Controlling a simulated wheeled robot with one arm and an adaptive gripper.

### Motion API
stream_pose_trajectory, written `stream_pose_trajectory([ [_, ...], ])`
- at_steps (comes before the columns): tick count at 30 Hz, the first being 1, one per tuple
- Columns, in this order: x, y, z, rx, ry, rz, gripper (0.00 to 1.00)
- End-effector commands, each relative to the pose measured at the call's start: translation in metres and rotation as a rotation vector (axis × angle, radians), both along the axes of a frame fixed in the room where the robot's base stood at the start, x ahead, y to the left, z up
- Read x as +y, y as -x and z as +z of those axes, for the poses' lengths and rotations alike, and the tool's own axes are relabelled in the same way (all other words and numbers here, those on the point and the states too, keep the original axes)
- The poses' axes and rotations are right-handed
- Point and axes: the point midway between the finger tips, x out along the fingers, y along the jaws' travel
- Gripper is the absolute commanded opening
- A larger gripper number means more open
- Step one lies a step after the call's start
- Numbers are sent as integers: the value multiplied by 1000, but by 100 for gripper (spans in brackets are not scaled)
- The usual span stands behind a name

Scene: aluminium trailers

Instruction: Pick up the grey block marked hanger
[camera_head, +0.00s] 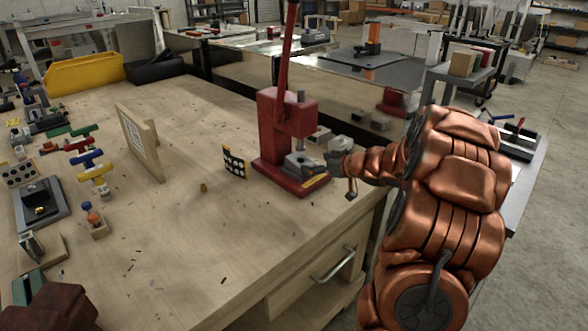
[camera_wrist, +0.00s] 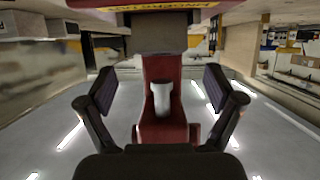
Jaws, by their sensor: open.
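A grey block (camera_head: 297,161) sits on the base of the red lever press (camera_head: 271,135), under its ram. In the wrist view, which is upside down, a dark grey block (camera_wrist: 160,35) shows at the top centre by the press's yellow label. I cannot read a hanger mark on it. My gripper (camera_head: 335,165) is at the press's right side, close to the block. In the wrist view its two dark fingers (camera_wrist: 160,92) are spread wide with nothing between them. The block lies beyond the fingertips, apart from them.
The press's pale ram (camera_wrist: 162,97) and red column stand straight ahead of my gripper. Small grey parts (camera_head: 340,144) lie behind the press. A dotted card (camera_head: 234,161) stands to its left. The middle of the wooden bench (camera_head: 185,225) is mostly clear.

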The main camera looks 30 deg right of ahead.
Motion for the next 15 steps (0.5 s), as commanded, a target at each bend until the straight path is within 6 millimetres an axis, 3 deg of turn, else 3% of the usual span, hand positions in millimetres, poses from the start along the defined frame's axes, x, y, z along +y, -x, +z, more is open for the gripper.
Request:
stream_pose_trajectory([
  [15, 12, -37, -11, 2, -1, 6, 92],
])
